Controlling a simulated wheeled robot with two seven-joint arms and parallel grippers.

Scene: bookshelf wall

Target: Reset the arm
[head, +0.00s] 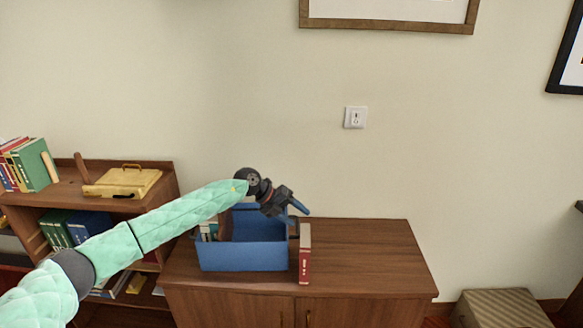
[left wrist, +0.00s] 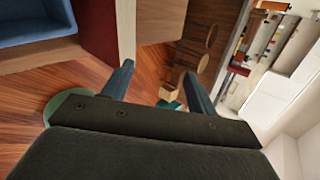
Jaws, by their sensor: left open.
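My left arm reaches in from the left in the head view, in a mint-green padded cover. My left gripper (head: 298,209) is above the right part of a blue bin (head: 243,256) on a brown cabinet. In the left wrist view, its two blue-grey fingers (left wrist: 158,88) are spread apart with nothing between them. A red book (head: 304,258) stands upright against the bin's right side, just below the gripper. Part of the bin also shows in the left wrist view (left wrist: 30,22). My right gripper is not in view.
The cabinet top (head: 365,245) is clear on the right. A bookshelf (head: 130,205) on the left holds several books and a yellow case (head: 122,183). A box (head: 500,308) sits on the floor at right. The wall behind has a socket (head: 355,117).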

